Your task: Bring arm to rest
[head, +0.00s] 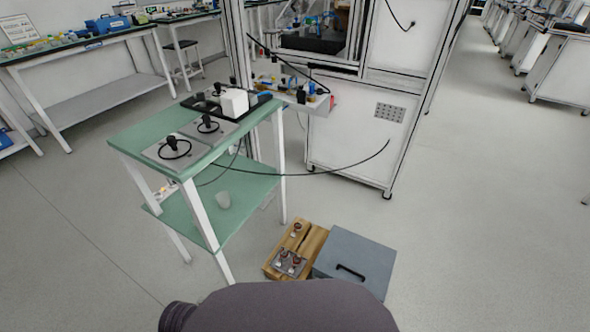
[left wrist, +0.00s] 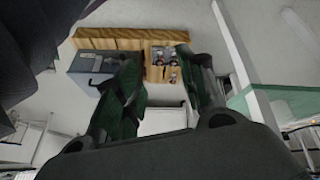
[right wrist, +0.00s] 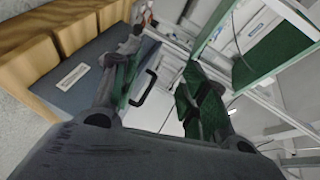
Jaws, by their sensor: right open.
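My left gripper (left wrist: 158,58) shows in the left wrist view with its two dark green-padded fingers apart and nothing held between them. Behind the gap is a wooden block with small metal and reddish parts. My right gripper (right wrist: 162,60) shows in the right wrist view, also open and empty. Behind its fingers are a grey box with a black handle and part of the green table's frame. Neither gripper shows in the head view, where a dark part of my own body covers the bottom middle.
A green-topped table (head: 135,138) with devices on top stands at left. A wooden block (head: 314,243) and a grey box (head: 362,252) are on the floor just ahead. A white cabinet (head: 345,150) stands behind. The floor (head: 480,210) at right is clear.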

